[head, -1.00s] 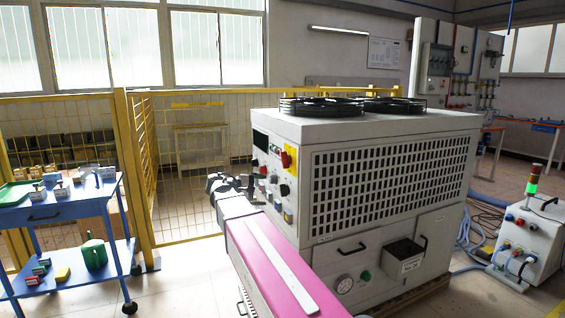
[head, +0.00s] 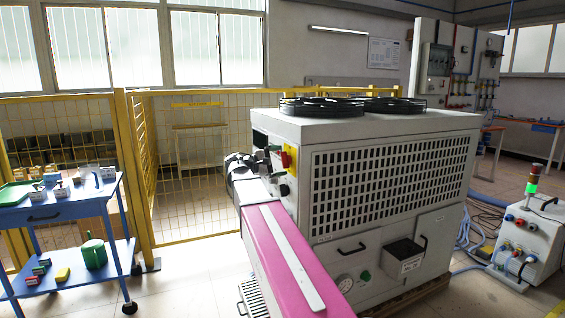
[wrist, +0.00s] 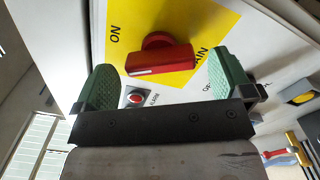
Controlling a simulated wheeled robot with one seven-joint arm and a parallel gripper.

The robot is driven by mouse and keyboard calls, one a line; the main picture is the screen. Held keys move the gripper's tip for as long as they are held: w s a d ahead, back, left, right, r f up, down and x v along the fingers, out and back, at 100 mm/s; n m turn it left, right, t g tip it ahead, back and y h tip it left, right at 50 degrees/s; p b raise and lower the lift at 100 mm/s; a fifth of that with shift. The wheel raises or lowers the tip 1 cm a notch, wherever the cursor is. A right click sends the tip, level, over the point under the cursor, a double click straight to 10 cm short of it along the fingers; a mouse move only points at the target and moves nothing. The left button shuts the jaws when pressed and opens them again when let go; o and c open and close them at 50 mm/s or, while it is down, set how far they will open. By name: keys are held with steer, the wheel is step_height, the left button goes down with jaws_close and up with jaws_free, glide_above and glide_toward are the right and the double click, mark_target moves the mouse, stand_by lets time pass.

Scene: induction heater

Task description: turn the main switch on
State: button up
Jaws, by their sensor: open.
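The main switch is a red rotary handle (wrist: 160,58) on a yellow plate (wrist: 200,20) in the wrist view. The plate carries an "ON" mark at left and partly hidden lettering at right. The handle lies nearly level across the picture. My gripper (wrist: 165,82) is open, with one green-padded finger on each side of the handle and gaps between. I cannot tell how far the fingertips are from the panel. In the head view the yellow plate (head: 286,156) shows on the cabinet's left face, and my gripper (head: 272,160) is beside it, partly covering the controls.
A small red lamp or button (wrist: 136,98) sits by the handle. The grey cabinet (head: 390,125) has fans on top. A yellow mesh fence (head: 190,190) stands behind my arm. A blue cart (head: 75,210) is at left, with clear floor between.

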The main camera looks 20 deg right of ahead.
steer(key=shift+d, duration=0.85)
steer(key=c, duration=0.9)
steer(key=shift+m, duration=3.1)
